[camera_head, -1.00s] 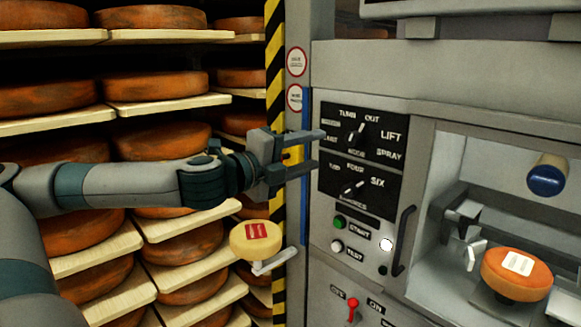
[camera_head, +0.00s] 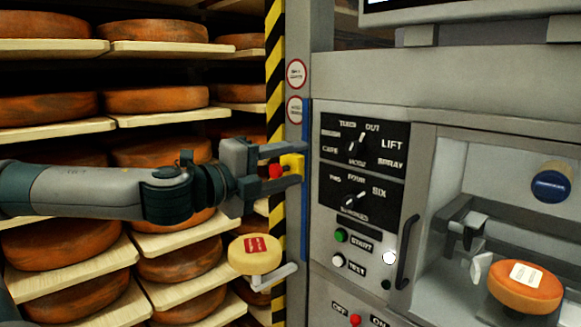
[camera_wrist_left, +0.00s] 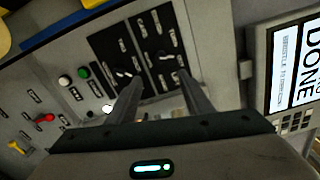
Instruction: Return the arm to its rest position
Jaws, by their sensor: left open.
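My left gripper (camera_head: 283,169) comes in from the left in the head view. It is open and empty, in front of the left edge of the grey machine panel, overlapping a yellow box with a red button (camera_head: 277,171). In the left wrist view its two fingers (camera_wrist_left: 155,95) stand apart with nothing between them. Behind them shows the black dial panel (camera_wrist_left: 140,50), which also shows in the head view (camera_head: 361,147). My right gripper is in neither current view.
Wooden shelves of orange cheese wheels (camera_head: 65,243) fill the left. A pale cheese with a red label (camera_head: 254,254) sits on a small arm. An orange cheese (camera_head: 526,287) stands inside the machine's bay at right. A screen (camera_wrist_left: 293,62) reads DONE. A black handle (camera_head: 408,238) sticks out.

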